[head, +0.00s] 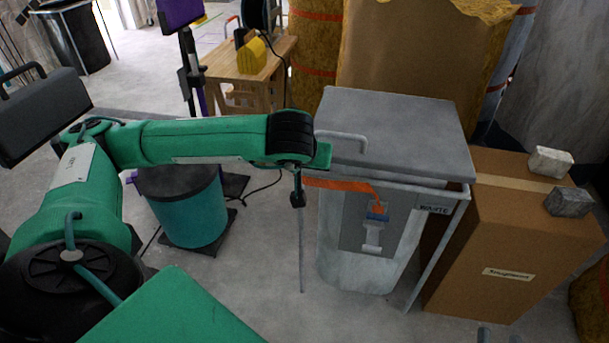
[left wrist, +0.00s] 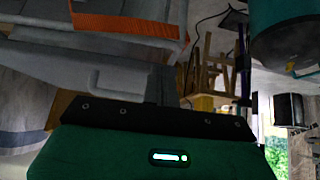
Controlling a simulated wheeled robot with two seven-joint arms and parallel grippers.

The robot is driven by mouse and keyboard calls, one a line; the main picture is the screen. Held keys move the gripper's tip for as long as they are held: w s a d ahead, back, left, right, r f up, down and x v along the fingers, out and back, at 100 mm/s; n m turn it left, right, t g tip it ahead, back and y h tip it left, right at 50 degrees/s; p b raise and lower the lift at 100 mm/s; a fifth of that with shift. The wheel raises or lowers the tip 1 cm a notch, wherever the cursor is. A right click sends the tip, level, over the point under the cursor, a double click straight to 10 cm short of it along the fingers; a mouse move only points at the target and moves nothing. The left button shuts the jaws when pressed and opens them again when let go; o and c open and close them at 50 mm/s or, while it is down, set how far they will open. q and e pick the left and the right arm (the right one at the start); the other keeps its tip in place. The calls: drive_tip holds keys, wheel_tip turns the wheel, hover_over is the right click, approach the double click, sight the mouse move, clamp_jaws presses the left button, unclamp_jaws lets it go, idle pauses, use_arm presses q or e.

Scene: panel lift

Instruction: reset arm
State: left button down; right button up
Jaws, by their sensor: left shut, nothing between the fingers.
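My left arm (head: 195,142) reaches across the head view from the left, with its black joint (head: 290,137) in front of the grey waste bin. I cannot make out the left gripper there. In the head view only two small grey tips of my right gripper (head: 498,336) show at the bottom edge. They stand apart with floor between them; the rest is cut off.
The grey bin (head: 395,125) with a metal frame stands close beyond my left arm. A cardboard box (head: 510,235) with two grey blocks on top stands at its right. A teal drum (head: 190,210) is behind the left arm; a wooden table (head: 245,85) is farther back.

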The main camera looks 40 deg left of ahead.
use_arm(q)
drive_tip(key=shift+s+d+f, duration=0.2)
drive_tip(key=shift+s+d, duration=0.05)
drive_tip(key=shift+s, duration=0.3)
drive_tip(key=shift+s+d+f, duration=0.15)
drive_tip(key=shift+s+d, duration=0.1)
drive_tip(key=shift+s, duration=0.35)
drive_tip(key=shift+s+d+f, duration=0.2)
drive_tip(key=shift+s+d, duration=0.05)
drive_tip(key=shift+s, duration=0.3)
